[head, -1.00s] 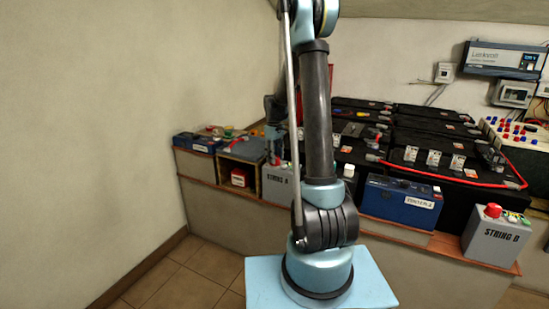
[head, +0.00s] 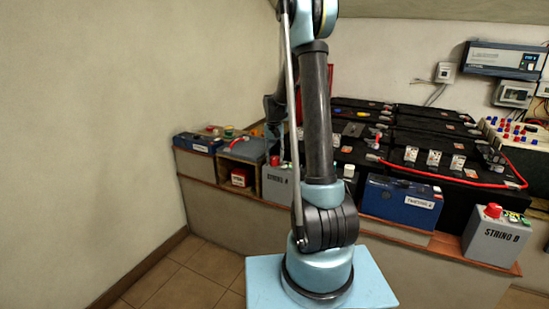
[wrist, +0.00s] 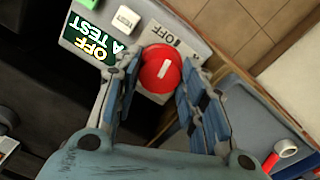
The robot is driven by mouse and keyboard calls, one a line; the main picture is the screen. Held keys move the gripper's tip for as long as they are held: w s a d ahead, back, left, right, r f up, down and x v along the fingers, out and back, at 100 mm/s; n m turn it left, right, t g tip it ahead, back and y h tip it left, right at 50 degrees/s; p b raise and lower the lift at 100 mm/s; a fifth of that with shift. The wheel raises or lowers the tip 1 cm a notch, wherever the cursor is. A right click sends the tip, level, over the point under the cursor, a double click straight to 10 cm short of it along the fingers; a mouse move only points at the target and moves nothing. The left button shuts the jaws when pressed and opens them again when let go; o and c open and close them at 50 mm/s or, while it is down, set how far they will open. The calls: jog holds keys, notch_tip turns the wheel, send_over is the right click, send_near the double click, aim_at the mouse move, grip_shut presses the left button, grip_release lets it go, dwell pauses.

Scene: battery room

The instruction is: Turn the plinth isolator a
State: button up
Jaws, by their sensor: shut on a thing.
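The isolator's round red knob (wrist: 157,78) sits on a grey box in the wrist view, with a short white line on its face. A white label (wrist: 176,40) reading "A" and "OFF" lies behind it. My gripper (wrist: 163,66) has one finger on each side of the knob and is shut on it. In the head view the grey STRING A box (head: 277,186) stands on the plinth, partly hidden behind my arm.
A green "OFF A TEST" label (wrist: 90,40) and a white button (wrist: 125,19) sit beside the knob. The STRING B box (head: 493,238) with its red knob stands at the right. A blue box (head: 402,203) is between. Black batteries (head: 345,120) fill the space behind.

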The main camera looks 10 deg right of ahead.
aim_at(274, 157)
jog(key=shift+w+m, duration=0.2)
jog(key=shift+m, duration=0.9)
jog(key=o, duration=1.1)
jog(key=shift+s, duration=0.1)
jog(key=shift+c, duration=0.2)
notch_tip(274, 157, up, 12)
jog(key=shift+a, duration=0.2)
